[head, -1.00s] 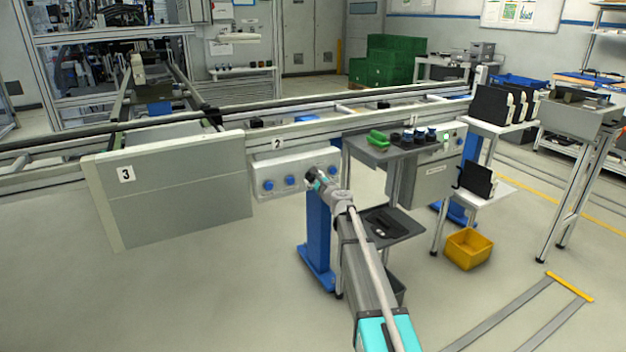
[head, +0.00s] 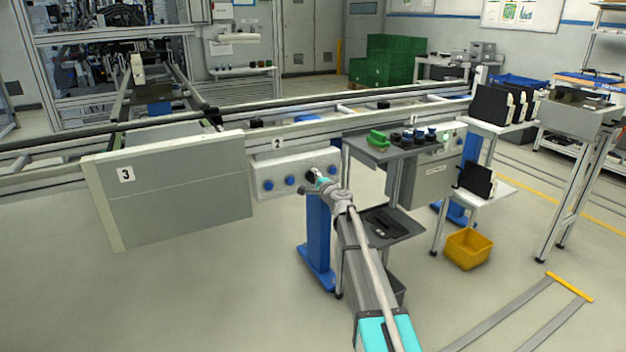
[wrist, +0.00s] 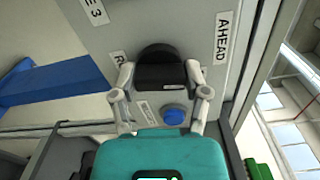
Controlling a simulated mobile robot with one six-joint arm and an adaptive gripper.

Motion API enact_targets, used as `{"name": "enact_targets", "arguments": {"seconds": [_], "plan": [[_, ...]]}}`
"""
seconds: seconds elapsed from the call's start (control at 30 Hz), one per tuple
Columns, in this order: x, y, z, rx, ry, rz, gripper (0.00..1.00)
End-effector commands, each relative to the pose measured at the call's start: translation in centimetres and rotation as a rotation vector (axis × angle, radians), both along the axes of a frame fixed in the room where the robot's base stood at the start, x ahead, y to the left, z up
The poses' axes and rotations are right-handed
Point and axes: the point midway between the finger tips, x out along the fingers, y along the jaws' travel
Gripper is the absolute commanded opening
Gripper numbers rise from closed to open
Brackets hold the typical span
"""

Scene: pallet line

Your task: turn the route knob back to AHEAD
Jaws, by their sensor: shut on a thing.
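The route knob (wrist: 160,54) is black and round with a raised grip bar, on a grey panel in the wrist view. My gripper (wrist: 160,76) is shut on the knob, one finger at each side of its bar. The AHEAD label (wrist: 222,38) is to the right of the knob, turned sideways. Another label, partly hidden by the left finger, lies to its left. I cannot tell which label the knob points to. In the head view my gripper (head: 314,181) is at the right part of the white control box (head: 275,167) and hides most of the knob.
A blue button (wrist: 174,115) sits close below the knob, between my fingers in the wrist view. More blue buttons (head: 291,181) are on the box's left part. A grey stand with shelves (head: 390,228) is just right of my arm, and a blue post (head: 318,235) is below the box.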

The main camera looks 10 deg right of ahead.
Motion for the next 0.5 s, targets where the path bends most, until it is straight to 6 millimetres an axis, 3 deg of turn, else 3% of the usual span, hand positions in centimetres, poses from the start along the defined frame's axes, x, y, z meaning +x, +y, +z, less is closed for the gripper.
{"name": "enact_targets", "arguments": {"seconds": [0.5], "plan": [[0.08,0.20,0.01,-0.166,-0.055,0.004,0.12]]}}
